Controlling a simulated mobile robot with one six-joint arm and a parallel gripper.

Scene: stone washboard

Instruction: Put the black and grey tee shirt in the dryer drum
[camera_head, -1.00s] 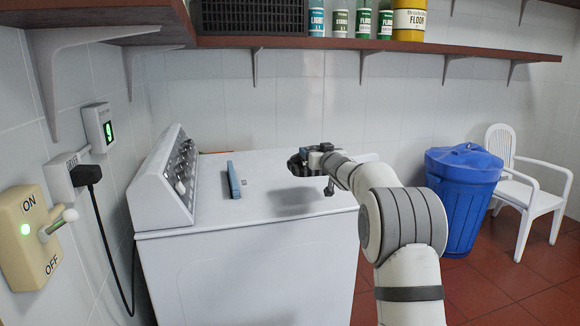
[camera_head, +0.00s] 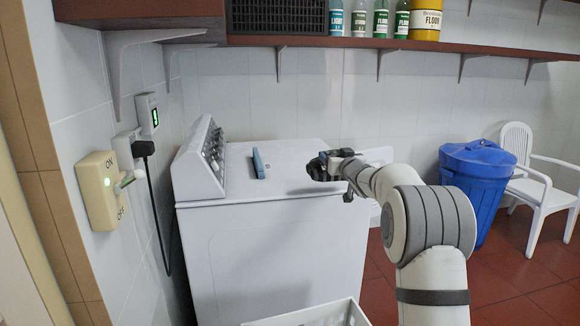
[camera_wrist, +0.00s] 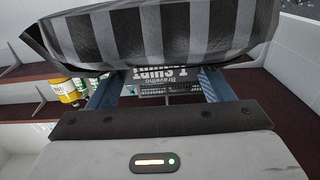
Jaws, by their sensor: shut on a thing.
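The black and grey tee shirt (camera_wrist: 160,35) fills the top of the wrist view, with black and grey bands. My gripper (camera_wrist: 158,90) is shut on it, with a blue finger on either side and a white-lettered label between them. In the head view my gripper (camera_head: 328,165) is small and holds the dark shirt (camera_head: 316,167) near the right side of the white dryer's (camera_head: 270,250) top. The shirt is in the air or just over the top; I cannot tell its exact height. The drum is not visible.
A blue bar-shaped thing (camera_head: 258,163) lies on the machine's top. A white basket rim (camera_head: 315,316) shows at the bottom. A blue bin (camera_head: 475,190) and white chair (camera_head: 537,175) stand at right. A shelf (camera_head: 300,41) with bottles runs above.

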